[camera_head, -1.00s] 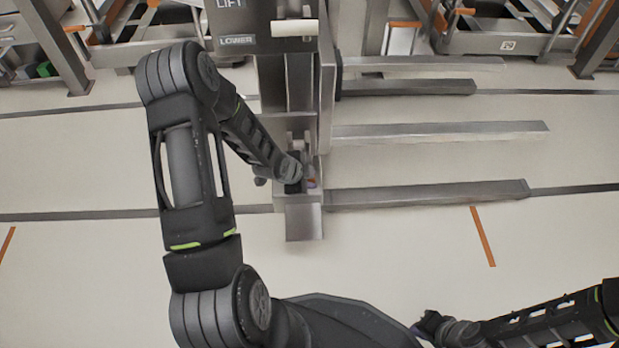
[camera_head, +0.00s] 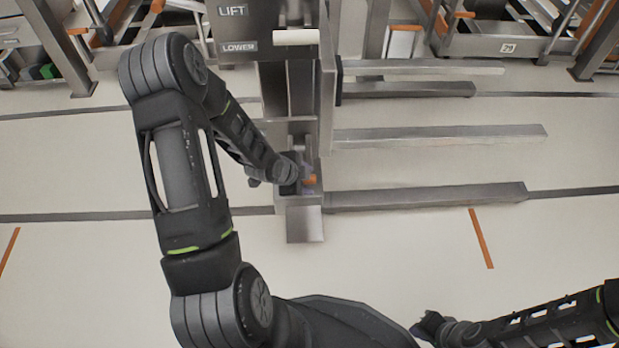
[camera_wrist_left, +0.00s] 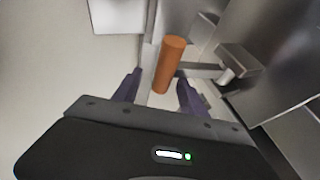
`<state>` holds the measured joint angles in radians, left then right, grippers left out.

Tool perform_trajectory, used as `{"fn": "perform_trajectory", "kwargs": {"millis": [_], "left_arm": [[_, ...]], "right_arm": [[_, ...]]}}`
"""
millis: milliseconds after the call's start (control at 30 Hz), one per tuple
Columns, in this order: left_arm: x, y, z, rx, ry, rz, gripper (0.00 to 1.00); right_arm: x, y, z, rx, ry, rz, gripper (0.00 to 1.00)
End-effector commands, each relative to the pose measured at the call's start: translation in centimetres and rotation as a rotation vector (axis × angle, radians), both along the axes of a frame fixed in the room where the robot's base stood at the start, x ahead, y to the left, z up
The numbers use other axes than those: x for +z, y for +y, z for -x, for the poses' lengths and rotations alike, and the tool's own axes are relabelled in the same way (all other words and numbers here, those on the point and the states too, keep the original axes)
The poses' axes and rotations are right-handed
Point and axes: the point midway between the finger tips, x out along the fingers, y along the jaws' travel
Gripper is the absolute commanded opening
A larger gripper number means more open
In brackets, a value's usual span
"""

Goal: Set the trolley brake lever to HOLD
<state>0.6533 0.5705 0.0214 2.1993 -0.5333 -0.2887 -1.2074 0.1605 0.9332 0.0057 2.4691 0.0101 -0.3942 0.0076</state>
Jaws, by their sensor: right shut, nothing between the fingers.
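The brake lever's orange grip (camera_head: 311,180) shows low on the grey lift trolley (camera_head: 305,222), just right of my left gripper (camera_head: 291,182). In the left wrist view the same orange grip (camera_wrist_left: 168,62) stands slightly tilted between and beyond the fingertips of my left gripper (camera_wrist_left: 160,88). Those fingers are apart, with a gap visible on both sides of the grip, so it is not clamped. No HOLD marking is readable. My right gripper (camera_head: 430,325) is shut and empty at the lower right, far from the trolley.
A panel (camera_head: 265,30) marked LIFT and LOWER with a white handle (camera_head: 296,37) stands above the lever. Long metal floor bars (camera_head: 430,197) run to the right. Metal walls crowd the grip's right side in the wrist view. The floor in front is clear.

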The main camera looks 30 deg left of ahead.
Motion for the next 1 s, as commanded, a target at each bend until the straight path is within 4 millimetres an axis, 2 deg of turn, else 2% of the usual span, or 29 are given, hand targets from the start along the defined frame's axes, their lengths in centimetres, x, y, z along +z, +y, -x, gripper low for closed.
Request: {"fn": "perform_trajectory", "kwargs": {"millis": [33,200,467,667,767,867,933,1000], "left_arm": [[0.8,0.9,1.1,0.020,0.013,-0.003,0.47],[1.9,1.0,2.2,0.023,0.019,-0.001,0.47],[1.9,0.6,2.1,0.015,0.014,0.001,0.47],[2.7,0.3,1.8,0.005,0.010,0.001,0.33],[4.4,-0.6,1.2,-0.017,0.002,0.001,0.25],[7.7,-2.0,0.1,-0.033,-0.011,0.006,0.17],[10.4,-2.5,-0.9,0.053,-0.013,0.042,0.11],[12.2,-2.5,-1.7,0.177,-0.008,0.086,0.05]], "right_arm": [[0.8,0.0,0.1,0.001,0.002,0.000,0.00],[1.4,-0.1,0.2,0.003,0.005,-0.001,0.00],[1.3,0.0,0.2,0.003,0.006,-0.001,0.00],[1.9,0.0,0.2,0.003,0.006,-0.001,0.00],[3.3,0.0,0.3,0.004,0.007,-0.001,0.00],[5.9,0.1,0.4,0.006,0.009,-0.004,0.00],[8.2,0.3,0.5,0.010,0.011,-0.006,0.00],[9.7,0.5,0.8,0.015,0.015,-0.009,0.00]]}}
